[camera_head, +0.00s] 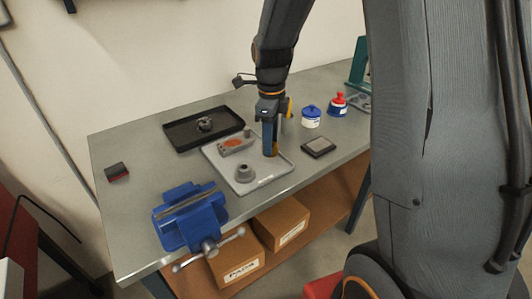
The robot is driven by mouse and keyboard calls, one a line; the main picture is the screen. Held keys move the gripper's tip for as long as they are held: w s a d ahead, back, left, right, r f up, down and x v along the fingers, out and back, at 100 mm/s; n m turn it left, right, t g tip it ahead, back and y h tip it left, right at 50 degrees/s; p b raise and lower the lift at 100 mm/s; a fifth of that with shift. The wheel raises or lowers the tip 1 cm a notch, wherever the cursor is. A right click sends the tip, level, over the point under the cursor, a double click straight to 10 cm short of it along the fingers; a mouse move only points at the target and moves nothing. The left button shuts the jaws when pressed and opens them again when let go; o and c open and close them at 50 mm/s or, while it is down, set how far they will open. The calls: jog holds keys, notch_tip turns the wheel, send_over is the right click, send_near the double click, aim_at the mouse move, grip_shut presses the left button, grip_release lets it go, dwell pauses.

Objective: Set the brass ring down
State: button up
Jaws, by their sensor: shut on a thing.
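My gripper (271,152) points down over the right part of the light grey tray (270,180) on the workbench. It is shut on the brass ring (274,149), of which only a small brass-coloured patch shows at the fingertips; the fingers hide the rest. I cannot tell whether the ring touches the tray. A grey part with an orange-red face (236,146) lies on the tray left of my gripper. A round grey stepped part (245,173) stands near the tray's front left.
A black tray (177,138) holding a dark round part (205,124) lies behind left. A blue vise (190,217) is at the front edge. A dark square pad (318,147), blue-lidded jar (311,117) and red-topped bottle (338,105) stand right. The bench's left is mostly clear.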

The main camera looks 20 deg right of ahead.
jog(key=shift+f+p, duration=0.5)
jog(key=shift+f, duration=1.9)
jog(key=shift+f, duration=0.15)
jog(key=o, duration=1.3)
jog(key=shift+c, duration=0.2)
notch_tip(320, 180, up, 12)
jog(key=b, duration=0.3)
jog(key=s+f+n, duration=0.4)
jog(key=s+n, duration=0.4)
jog(key=n, duration=0.4)
jog(key=s+a+f+n+t, duration=0.1)
jog(key=s+f+n, duration=0.3)
jog(key=s+n, duration=0.4)
jog(key=shift+s+n, duration=0.2)
jog(key=shift+n, duration=2.2)
jog(key=shift+a, duration=0.1)
